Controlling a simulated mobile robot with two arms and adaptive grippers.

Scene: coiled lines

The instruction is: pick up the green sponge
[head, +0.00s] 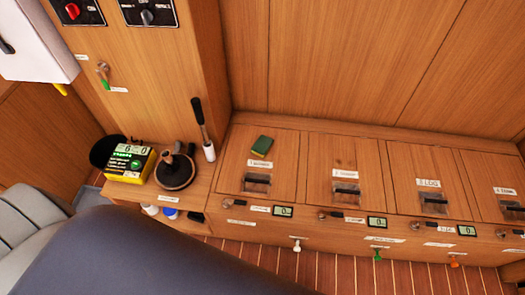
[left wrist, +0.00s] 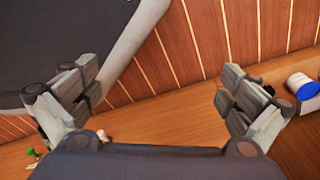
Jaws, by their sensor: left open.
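The green sponge (head: 262,146) lies flat on the wooden lid of the leftmost locker, near the lid's back edge, in the head view. It has a dark green top and a yellowish side. It does not show in the left wrist view. My left gripper (left wrist: 155,92) is in the left wrist view, with its two fingers wide apart and nothing between them. Behind it are the striped wooden floor and the wooden locker front. Neither gripper shows in the head view, so the distance from gripper to sponge cannot be told.
Lockers with recessed latches (head: 257,183) run along the bench. A blue-lidded white jar (left wrist: 302,86) is right of my left gripper. The lid around the sponge is clear.

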